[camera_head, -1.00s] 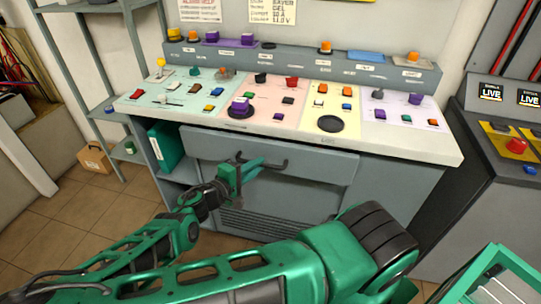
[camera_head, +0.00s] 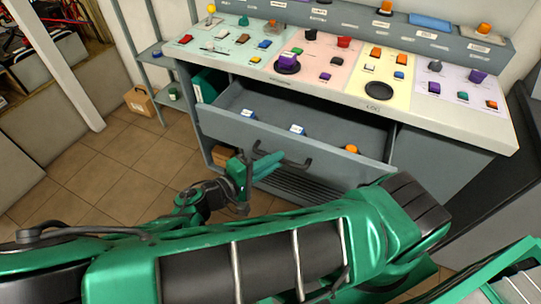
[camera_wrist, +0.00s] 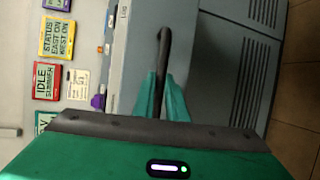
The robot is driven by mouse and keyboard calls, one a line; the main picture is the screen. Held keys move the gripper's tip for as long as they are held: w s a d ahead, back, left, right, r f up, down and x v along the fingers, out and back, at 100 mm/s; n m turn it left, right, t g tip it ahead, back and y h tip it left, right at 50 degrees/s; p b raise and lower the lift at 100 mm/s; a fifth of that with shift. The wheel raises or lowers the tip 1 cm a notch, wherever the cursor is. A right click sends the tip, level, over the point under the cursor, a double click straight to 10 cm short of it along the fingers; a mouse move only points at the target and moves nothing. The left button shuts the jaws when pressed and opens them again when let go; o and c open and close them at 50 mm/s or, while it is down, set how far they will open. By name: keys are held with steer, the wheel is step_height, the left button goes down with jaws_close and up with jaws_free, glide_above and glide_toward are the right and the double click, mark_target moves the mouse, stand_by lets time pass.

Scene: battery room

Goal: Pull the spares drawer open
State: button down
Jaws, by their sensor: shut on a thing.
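The spares drawer (camera_head: 225,130) is a grey drawer under the sloped control desk, and it stands open. Several small items lie inside, among them white-and-blue pieces (camera_head: 298,130) and an orange-topped one (camera_head: 351,149). Its dark bar handle (camera_head: 290,162) is on the front panel. My gripper (camera_head: 255,165) is at the left part of the handle. In the wrist view my green fingers (camera_wrist: 161,98) are shut around the dark handle (camera_wrist: 164,50), which runs up between them. The fingertips' exact contact is partly hidden.
The control desk (camera_head: 330,88) with many coloured buttons overhangs the drawer. A grey shelf (camera_head: 150,50) and a cardboard box (camera_head: 139,101) stand to the left. Tiled floor (camera_head: 110,160) is clear at left. A green-framed object (camera_head: 505,280) is at lower right.

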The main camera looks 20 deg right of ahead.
steer(key=shift+a+f, duration=0.1)
steer(key=c, duration=1.8)
jaws_free()
steer(key=shift+o, duration=0.2)
steer(key=v, duration=1)
steer(key=shift+a, duration=0.35)
steer(key=shift+s, duration=0.1)
